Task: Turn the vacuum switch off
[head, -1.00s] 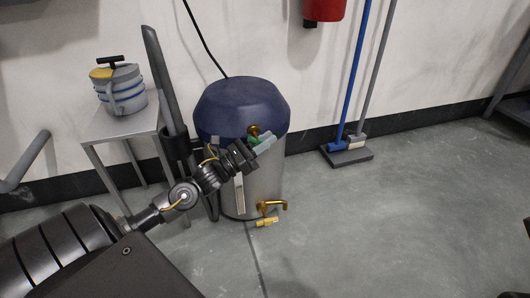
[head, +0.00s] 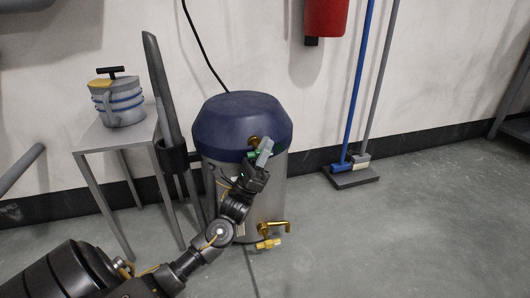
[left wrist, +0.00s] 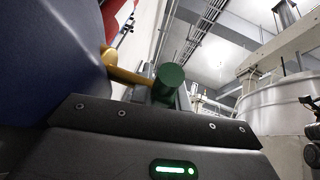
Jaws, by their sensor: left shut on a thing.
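The vacuum cleaner is a steel drum with a dark blue lid (head: 243,113), standing on the floor by the wall. On its front is a brass fitting (head: 254,141) with a green handle (head: 250,155), which I take for the vacuum switch. My left gripper (head: 264,150) reaches up to it from below, its fingers shut on the green handle and partly hiding it. In the left wrist view, the green handle (left wrist: 168,84) shows end-on just beyond the gripper, on a brass stem (left wrist: 126,75) beside the blue lid. My right gripper is out of view.
A brass tap (head: 272,228) sticks out low on the drum, with a yellow piece (head: 268,244) below it. A small table (head: 112,141) holding a grey jug (head: 120,104) stands left. Broom and dustpan (head: 350,176) stand right.

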